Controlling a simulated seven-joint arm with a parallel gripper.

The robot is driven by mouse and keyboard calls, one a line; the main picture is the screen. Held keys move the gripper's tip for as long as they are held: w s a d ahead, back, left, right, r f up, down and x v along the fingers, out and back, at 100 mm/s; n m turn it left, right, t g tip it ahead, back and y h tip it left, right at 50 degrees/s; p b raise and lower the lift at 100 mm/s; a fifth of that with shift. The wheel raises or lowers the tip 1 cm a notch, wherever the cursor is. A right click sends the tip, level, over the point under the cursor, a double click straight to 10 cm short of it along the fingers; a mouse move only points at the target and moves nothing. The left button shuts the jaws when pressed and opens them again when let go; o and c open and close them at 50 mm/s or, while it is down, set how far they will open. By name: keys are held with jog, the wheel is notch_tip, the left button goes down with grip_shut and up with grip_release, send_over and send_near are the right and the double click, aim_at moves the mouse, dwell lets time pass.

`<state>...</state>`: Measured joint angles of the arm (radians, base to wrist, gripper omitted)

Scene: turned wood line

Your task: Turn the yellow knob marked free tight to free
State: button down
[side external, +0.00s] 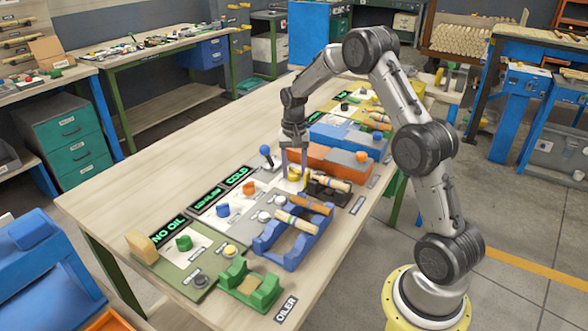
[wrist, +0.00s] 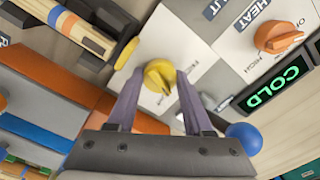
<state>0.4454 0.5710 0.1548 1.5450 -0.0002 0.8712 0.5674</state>
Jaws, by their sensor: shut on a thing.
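The yellow knob (wrist: 158,76) sits on a white panel plate. It is a round knob with a raised grip bar. My gripper (wrist: 159,84) points down over it, with one finger on each side, shut on it. In the side view the knob (side external: 294,173) shows partly between the fingers of my gripper (side external: 295,171). The print beside the knob is too small and partly covered to read, so I cannot tell which mark it points to.
An orange knob (wrist: 277,36) and a lit COLD display (wrist: 273,87) are close by. A blue ball-topped lever (wrist: 243,137) stands near the right finger. Bare tabletop (side external: 130,195) lies left.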

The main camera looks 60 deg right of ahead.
aim_at(294, 169)
jog(key=n, duration=1.2)
jog(key=shift+d+n, duration=0.1)
jog(key=shift+n, duration=0.3)
jog(key=shift+r, duration=0.1)
jog(key=shift+c, duration=1.5)
grip_release()
notch_tip(294, 169, up, 14)
